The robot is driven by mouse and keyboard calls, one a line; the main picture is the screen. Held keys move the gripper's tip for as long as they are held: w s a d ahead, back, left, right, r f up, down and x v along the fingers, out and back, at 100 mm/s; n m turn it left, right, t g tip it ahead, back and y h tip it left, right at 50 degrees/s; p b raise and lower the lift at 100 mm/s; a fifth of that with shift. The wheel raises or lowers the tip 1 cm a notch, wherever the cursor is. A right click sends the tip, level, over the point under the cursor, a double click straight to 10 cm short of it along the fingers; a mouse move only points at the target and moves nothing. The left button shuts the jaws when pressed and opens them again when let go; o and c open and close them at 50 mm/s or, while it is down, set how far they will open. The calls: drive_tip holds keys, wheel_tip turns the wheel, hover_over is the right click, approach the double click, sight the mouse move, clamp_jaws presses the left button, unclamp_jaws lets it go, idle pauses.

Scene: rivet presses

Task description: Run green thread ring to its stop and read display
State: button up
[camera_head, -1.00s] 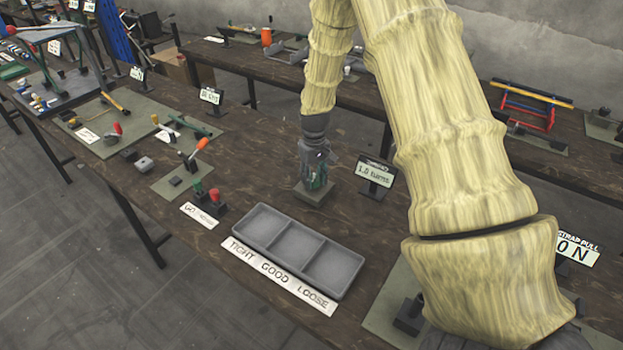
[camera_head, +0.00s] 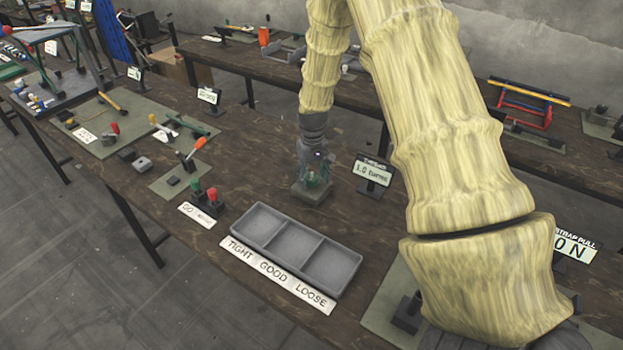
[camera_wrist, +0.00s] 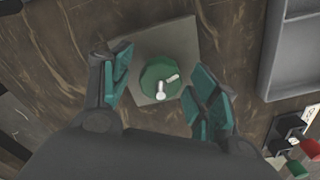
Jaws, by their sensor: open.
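The green thread ring (camera_wrist: 157,76) shows in the wrist view as a round green piece with two pale marks or pegs on top, over a square grey base plate (camera_wrist: 180,40). My gripper (camera_wrist: 156,88) is open, with one teal-padded finger on each side of the ring and visible gaps to it. In the head view my gripper (camera_head: 315,172) points down over the base plate (camera_head: 312,194) and mostly hides the ring. The display (camera_head: 373,171) stands to the right of the gripper and appears to read "1.0 turns", though the letters are blurred.
A grey three-part tray (camera_head: 344,281) lies in front, with a label strip (camera_head: 275,275) reading TIGHT, GOOD, LOOSE. Go/no-go style gauges with green and red tops (camera_head: 205,194) stand left of it. Bare table lies between the tray and the base plate.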

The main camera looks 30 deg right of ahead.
sight(313, 177)
wheel_tip(313, 177, up, 12)
idle(0.7)
drive_tip(key=shift+w, duration=0.1)
